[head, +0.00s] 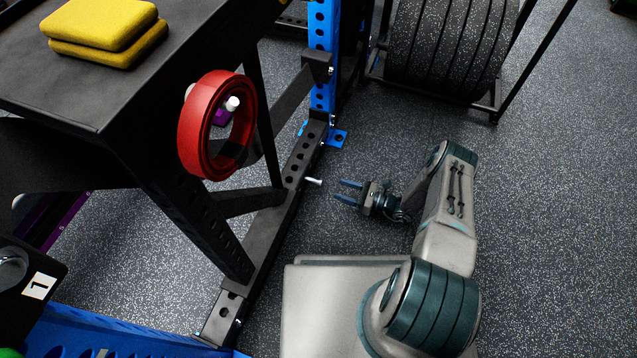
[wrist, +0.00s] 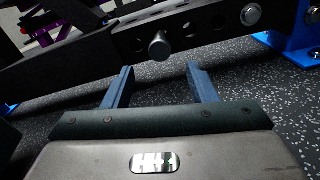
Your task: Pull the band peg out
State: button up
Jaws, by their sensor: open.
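The band peg (head: 314,181) is a short silver pin that sticks out of the side of the black lower beam of the rack, low above the floor. My gripper (head: 343,192) has two blue fingers and is open and empty. It points at the peg from the right, with a gap between the fingertips and the peg. The same fingers show in the wrist view (wrist: 160,72).
A red band (head: 189,137) hangs on a white-tipped peg (head: 232,103) above. Yellow pads (head: 100,37) lie on the black top (head: 52,80). The black beam (head: 262,240) and blue upright (head: 322,95) bound the left. Weight plates (head: 445,45) stand behind. Floor on the right is clear.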

aim_at(322, 184)
jog(key=b+x, duration=0.2)
jog(key=x, duration=0.7)
jog(key=shift+w+a, duration=0.1)
jog(key=shift+a, duration=0.25)
